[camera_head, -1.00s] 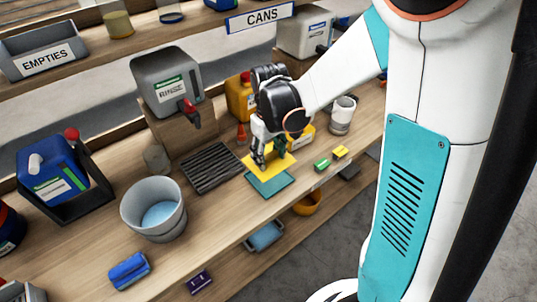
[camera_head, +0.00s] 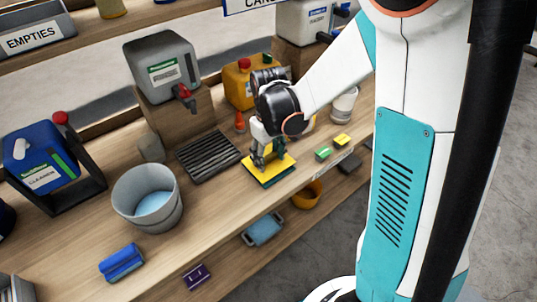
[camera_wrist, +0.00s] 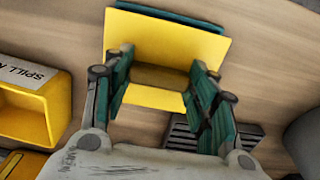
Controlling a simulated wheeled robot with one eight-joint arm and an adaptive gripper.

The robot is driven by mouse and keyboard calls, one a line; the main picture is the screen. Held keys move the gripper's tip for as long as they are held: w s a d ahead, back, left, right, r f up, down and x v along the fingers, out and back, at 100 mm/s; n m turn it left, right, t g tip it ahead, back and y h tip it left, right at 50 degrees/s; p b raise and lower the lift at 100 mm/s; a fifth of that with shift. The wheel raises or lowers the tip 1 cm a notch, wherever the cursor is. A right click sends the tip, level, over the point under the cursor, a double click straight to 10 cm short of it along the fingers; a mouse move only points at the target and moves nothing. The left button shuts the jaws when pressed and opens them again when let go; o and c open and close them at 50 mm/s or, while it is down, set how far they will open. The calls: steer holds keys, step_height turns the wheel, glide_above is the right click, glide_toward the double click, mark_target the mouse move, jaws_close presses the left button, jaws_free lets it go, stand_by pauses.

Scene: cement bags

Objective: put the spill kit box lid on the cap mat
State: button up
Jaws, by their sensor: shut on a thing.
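The spill kit box lid is a flat yellow plate (camera_head: 283,164), also filling the upper middle of the wrist view (camera_wrist: 165,45). My gripper (camera_head: 266,163) is shut on its raised middle part, between the two fingers in the wrist view (camera_wrist: 160,80). The cap mat is a teal sheet (camera_head: 279,179) under the lid. Only a strip shows along the front edge in the head view and beyond the lid's far edge in the wrist view (camera_wrist: 170,17). I cannot tell whether the lid touches the mat. The open yellow spill kit box (camera_wrist: 38,108) is at left in the wrist view.
A grey slatted drain tray (camera_head: 208,157) lies left of the lid. A green block (camera_head: 323,153) and a yellow block (camera_head: 342,140) sit to its right. A red cone (camera_head: 239,124) and a yellow can (camera_head: 239,88) stand behind. The bench's front edge is close.

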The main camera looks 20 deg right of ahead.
mark_target(269, 157)
steer(key=shift+f+b, duration=0.35)
steer(key=shift+f, duration=0.1)
stand_by(0.3)
steer(key=o, duration=1.5)
steer(key=shift+r, duration=0.15)
steer(key=shift+r+p, duration=1.05)
steer(key=shift+r, duration=0.35)
steer(key=shift+r+p, duration=1.35)
steer(key=shift+r, duration=0.65)
